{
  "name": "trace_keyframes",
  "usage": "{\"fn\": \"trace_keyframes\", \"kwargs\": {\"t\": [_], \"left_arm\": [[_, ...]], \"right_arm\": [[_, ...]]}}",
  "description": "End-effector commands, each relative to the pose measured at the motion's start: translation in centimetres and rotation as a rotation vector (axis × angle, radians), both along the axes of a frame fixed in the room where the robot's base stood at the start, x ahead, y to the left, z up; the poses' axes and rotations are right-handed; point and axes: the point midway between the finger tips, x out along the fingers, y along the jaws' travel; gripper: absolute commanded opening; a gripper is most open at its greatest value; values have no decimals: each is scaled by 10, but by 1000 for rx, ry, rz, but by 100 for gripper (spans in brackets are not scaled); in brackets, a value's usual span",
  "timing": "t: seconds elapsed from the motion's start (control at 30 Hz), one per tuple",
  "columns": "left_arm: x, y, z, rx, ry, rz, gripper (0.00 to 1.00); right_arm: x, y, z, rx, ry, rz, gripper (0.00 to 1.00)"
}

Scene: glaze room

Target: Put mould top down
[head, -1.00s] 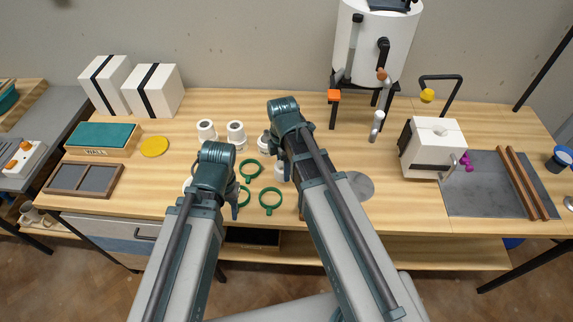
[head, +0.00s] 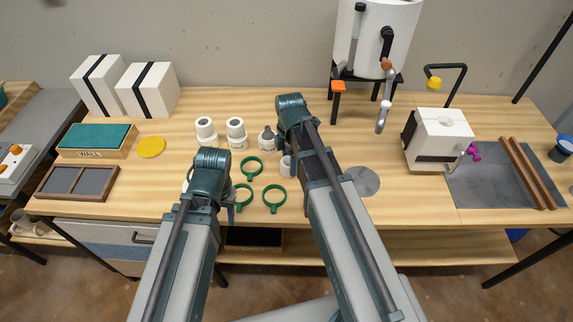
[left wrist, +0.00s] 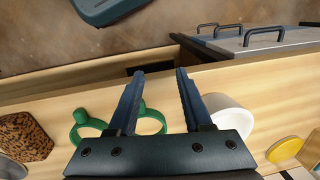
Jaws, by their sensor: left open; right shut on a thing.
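A small white round piece (head: 287,165), which looks like the mould top, shows beside my right forearm in the head view. My right gripper (head: 288,150) is shut on it; its jaws are mostly hidden behind my arm. Two white round moulds with dark holes (head: 205,128) (head: 236,128) stand to the left at the back, and a white one with a grey knob (head: 268,137) stands beside them. My left gripper (head: 231,207) is open and empty; in the left wrist view its fingers (left wrist: 160,85) are apart above the table, between green rings (left wrist: 90,125) and a white round thing (left wrist: 228,115).
Several green rings (head: 274,198) lie on the table (head: 330,215) between my arms. A grey disc (head: 362,181) lies right of my right arm. A white boxy machine (head: 442,135) stands further right. A yellow disc (head: 151,146) and two strapped white boxes (head: 97,85) are at left.

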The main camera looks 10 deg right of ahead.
Motion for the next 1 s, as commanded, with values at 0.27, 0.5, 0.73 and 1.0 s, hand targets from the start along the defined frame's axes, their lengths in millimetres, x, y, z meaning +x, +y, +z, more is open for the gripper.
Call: {"fn": "trace_keyframes", "kwargs": {"t": [0.27,0.5,0.73,1.0], "left_arm": [[0,0,-2,0,0,0,50],[0,0,-2,0,0,0,50],[0,0,-1,0,0,0,50],[0,0,18,0,0,0,50]], "right_arm": [[0,0,-2,0,0,0,78],[0,0,-2,0,0,0,98],[0,0,-1,0,0,0,98],[0,0,18,0,0,-1,98]]}}
